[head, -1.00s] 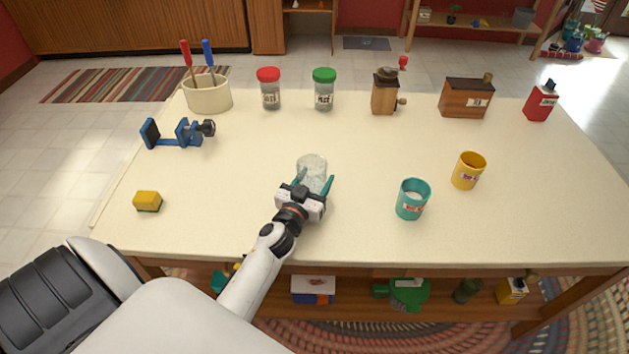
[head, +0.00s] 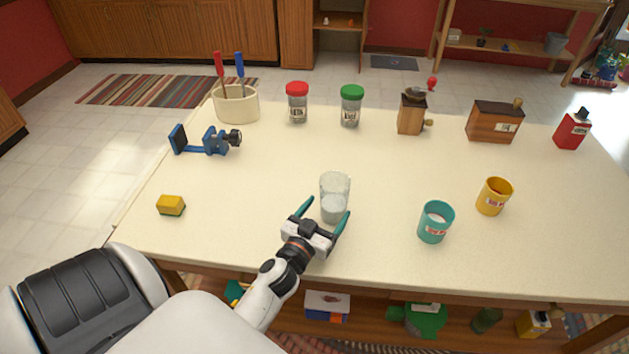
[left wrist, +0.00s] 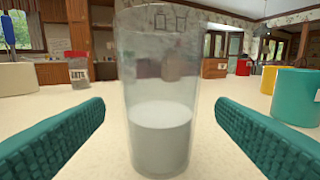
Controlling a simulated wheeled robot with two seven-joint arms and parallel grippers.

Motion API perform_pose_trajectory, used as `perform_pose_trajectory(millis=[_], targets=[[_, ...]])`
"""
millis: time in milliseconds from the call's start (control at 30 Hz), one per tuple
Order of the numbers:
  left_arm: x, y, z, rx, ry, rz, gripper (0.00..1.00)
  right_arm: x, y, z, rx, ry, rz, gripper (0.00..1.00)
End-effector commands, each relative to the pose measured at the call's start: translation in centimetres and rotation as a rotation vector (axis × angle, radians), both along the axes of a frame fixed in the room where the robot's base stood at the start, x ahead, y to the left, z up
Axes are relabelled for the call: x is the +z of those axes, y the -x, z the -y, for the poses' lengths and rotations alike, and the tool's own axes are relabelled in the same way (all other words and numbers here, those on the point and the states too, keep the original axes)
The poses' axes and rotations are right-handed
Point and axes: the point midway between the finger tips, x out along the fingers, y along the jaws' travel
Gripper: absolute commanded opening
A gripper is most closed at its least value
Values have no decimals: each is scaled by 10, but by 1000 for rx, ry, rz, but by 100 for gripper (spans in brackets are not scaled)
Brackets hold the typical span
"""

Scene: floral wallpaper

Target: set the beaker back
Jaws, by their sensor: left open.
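The beaker (head: 334,193) is clear glass with whitish contents in its lower part. It stands upright on the cream tabletop near the middle. My left gripper (head: 322,218) is open at the beaker's near side, with its teal fingers spread to either side. In the left wrist view the beaker (left wrist: 162,90) stands centred between the two finger pads, with a visible gap on each side. My right gripper is not in view.
A teal cup (head: 435,222) and a yellow cup (head: 494,196) stand to the right. A yellow sponge (head: 171,205) and a blue clamp-like tool (head: 207,141) lie left. Jars (head: 297,103), a crock (head: 237,104) and wooden boxes (head: 494,122) line the back.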

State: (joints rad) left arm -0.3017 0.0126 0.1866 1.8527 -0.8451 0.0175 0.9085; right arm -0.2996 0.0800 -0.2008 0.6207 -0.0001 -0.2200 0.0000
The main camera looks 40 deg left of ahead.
Motion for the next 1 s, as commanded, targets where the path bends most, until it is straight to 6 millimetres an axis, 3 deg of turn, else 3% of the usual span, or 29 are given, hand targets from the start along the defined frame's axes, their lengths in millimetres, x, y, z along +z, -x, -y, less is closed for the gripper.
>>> perform_pose_trajectory(millis=[100, 333, 1000], targets=[[-2, 26, 4, 1, 2, -2, 79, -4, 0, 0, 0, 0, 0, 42], [-1, 54, 9, 1, 1, -1, 79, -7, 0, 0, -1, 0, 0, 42], [0, 59, 10, 0, 0, 0, 79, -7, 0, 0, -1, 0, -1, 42]])
